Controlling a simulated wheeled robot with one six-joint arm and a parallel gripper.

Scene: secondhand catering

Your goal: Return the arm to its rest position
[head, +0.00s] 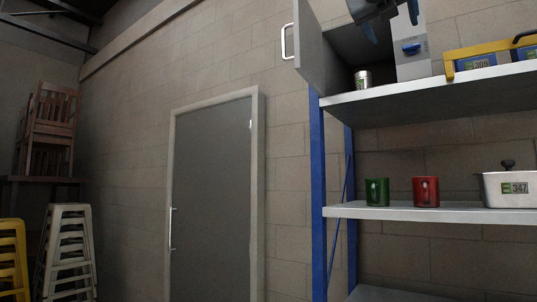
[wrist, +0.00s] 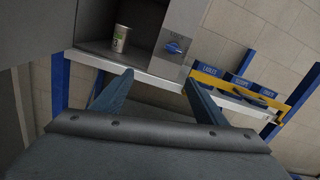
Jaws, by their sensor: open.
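My gripper (wrist: 150,88) is open and empty in the wrist view, its two blue-grey fingers spread apart. In the head view, part of my gripper (head: 379,27) shows at the top edge, in front of the shelf unit's open cabinet. The rest of my arm is out of that picture. A small can with a green label (wrist: 120,38) stands inside the cabinet, beyond the fingers and apart from them. The can also shows in the head view (head: 362,80).
The cabinet door (head: 321,50) stands open to the left. A lock panel with a blue knob (head: 412,48) is beside the opening. A yellow caddy (head: 450,66) sits to its right. Below are a green mug (head: 377,192), a red mug (head: 425,191) and a white pot (head: 508,190).

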